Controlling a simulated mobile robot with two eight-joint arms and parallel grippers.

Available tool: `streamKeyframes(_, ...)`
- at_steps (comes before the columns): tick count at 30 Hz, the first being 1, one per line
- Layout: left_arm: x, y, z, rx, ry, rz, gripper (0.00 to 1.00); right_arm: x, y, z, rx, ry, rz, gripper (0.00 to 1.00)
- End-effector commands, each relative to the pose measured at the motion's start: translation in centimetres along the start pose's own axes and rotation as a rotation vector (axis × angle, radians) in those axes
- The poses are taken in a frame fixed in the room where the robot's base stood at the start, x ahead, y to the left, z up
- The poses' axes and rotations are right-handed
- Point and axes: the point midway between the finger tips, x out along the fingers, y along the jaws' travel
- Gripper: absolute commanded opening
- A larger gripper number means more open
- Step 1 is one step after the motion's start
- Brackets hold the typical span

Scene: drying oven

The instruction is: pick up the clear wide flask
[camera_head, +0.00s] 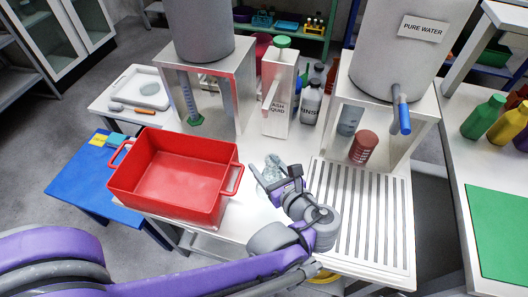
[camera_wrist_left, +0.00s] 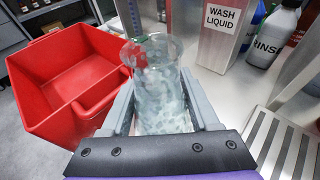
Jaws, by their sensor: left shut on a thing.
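The clear wide flask (camera_wrist_left: 160,95) is speckled glass with a wide rim and shows large in the left wrist view, between the two fingers of my left gripper (camera_wrist_left: 160,110). In the head view the flask (camera_head: 272,168) shows only in part, at the tips of my left gripper (camera_head: 270,180), over the white table between the red bin and the slatted rack. My left gripper is shut on the flask. Whether its base touches the table cannot be told. My right gripper is not in view.
A red bin (camera_head: 165,199) stands close on the left. A slatted rack (camera_head: 362,220) lies on the right, under the "pure water" tank (camera_head: 395,50). A "wash liquid" container (camera_head: 280,95) and a rinse bottle (camera_head: 311,103) stand behind. Bare table lies around the flask.

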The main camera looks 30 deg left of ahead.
Motion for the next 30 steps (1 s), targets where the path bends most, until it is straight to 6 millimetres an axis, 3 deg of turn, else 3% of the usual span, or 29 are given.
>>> streamKeyframes(9,-3.0,1.2,-0.8,0.001,-0.001,-0.002,0.00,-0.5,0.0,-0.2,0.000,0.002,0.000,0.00)
streamKeyframes(20,-4.9,2.1,-1.4,0.000,-0.001,-0.001,0.00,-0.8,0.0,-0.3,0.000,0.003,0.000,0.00)
streamKeyframes(30,-6.2,2.3,0.9,-0.001,-0.002,0.000,0.00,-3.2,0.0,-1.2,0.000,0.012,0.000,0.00)
